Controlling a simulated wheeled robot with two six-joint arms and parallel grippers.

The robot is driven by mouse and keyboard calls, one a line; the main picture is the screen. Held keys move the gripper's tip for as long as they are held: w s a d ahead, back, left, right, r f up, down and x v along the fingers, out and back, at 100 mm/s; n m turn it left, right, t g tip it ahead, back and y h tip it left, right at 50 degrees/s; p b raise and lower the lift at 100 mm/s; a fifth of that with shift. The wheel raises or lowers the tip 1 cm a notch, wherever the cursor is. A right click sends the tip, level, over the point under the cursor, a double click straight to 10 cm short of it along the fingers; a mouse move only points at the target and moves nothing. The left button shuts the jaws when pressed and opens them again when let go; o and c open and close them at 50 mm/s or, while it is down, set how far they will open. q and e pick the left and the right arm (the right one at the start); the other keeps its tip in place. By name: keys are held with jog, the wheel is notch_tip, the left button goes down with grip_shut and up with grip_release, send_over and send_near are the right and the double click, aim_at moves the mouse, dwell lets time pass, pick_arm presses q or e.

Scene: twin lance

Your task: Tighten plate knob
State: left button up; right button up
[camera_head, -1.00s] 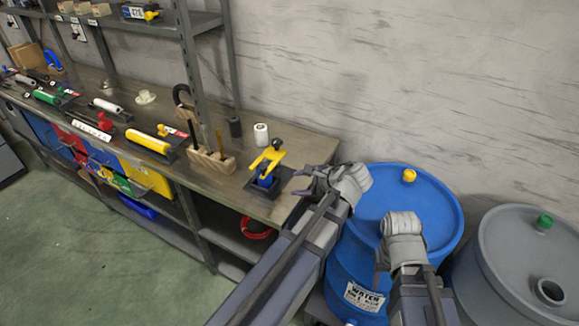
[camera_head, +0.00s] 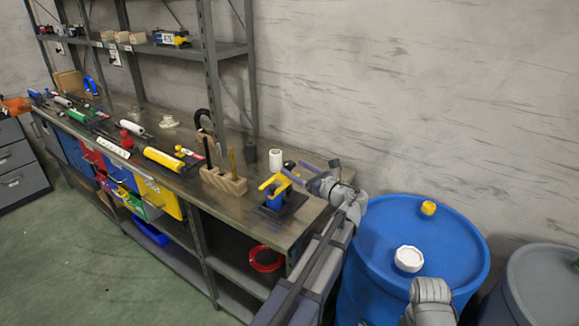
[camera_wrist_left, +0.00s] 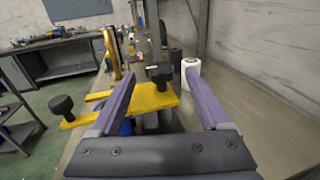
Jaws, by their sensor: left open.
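A blue fixture with a yellow plate (camera_head: 271,182) stands on a dark base near the right end of the workbench. In the left wrist view the yellow plate (camera_wrist_left: 152,98) carries a black knob (camera_wrist_left: 61,105) at its left end. A second black knob (camera_wrist_left: 160,73) shows farther back, between the fingertips as seen there. My left gripper (camera_head: 297,175) is open just right of the fixture; its purple fingers (camera_wrist_left: 149,76) straddle part of the plate in the wrist view. Contact cannot be told. Only a grey part of my right arm shows at the bottom.
A white roll (camera_head: 275,159) stands behind the fixture, and a wooden block (camera_head: 222,182) with upright tools is left of it. A blue barrel (camera_head: 385,250) stands right of the workbench (camera_head: 300,222). A grey barrel (camera_head: 545,285) is farther right. Shelf posts rise behind the bench.

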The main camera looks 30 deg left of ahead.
aim_at(294, 167)
pick_arm(q)
jog(key=shift+x, duration=1.85)
jog(key=shift+c, duration=0.2)
grip_shut()
